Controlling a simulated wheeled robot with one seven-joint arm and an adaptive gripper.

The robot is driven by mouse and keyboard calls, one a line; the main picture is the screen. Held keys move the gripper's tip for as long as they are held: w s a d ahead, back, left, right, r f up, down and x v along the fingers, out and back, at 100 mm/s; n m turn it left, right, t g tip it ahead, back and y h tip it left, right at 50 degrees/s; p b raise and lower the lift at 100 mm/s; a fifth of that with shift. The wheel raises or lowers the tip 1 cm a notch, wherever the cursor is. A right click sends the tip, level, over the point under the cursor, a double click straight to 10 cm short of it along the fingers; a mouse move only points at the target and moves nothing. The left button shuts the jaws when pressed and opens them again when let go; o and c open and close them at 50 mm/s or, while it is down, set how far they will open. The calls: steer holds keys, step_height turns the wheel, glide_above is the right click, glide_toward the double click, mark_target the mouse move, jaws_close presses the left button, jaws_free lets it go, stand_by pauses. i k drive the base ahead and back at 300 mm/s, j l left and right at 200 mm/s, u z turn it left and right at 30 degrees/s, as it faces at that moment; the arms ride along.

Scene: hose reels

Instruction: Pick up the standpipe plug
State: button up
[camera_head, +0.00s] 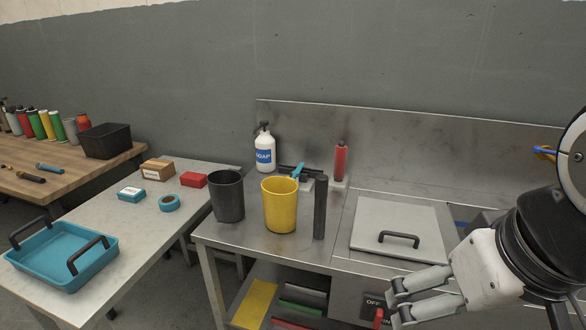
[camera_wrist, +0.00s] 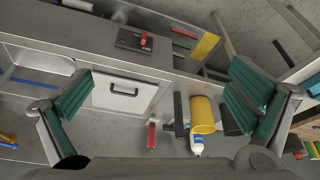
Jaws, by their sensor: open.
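A tall dark grey cylinder (camera_head: 320,207), which looks like the standpipe plug, stands upright on the steel counter, just right of a yellow cup (camera_head: 279,204). In the wrist view the dark cylinder (camera_wrist: 179,112) lies between my spread fingers, beside the yellow cup (camera_wrist: 203,116). My gripper (camera_head: 397,303) is open and empty at the lower right of the head view, apart from the cylinder and to its right. Its two green-padded fingers (camera_wrist: 162,75) frame the wrist view.
A dark cup (camera_head: 228,196), soap bottle (camera_head: 265,150) and red cylinder (camera_head: 341,161) stand near the plug. A grey lid with a black handle (camera_head: 399,239) lies to the right. A teal tray (camera_head: 62,256) sits on the left table. A backsplash bounds the counter.

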mark_target(321, 179)
steer(key=i+l, duration=0.15)
steer(key=i, duration=0.25)
steer(key=i+l, duration=0.15)
steer(key=i, duration=0.3)
steer(key=i+l, duration=0.15)
steer(key=i, duration=0.25)
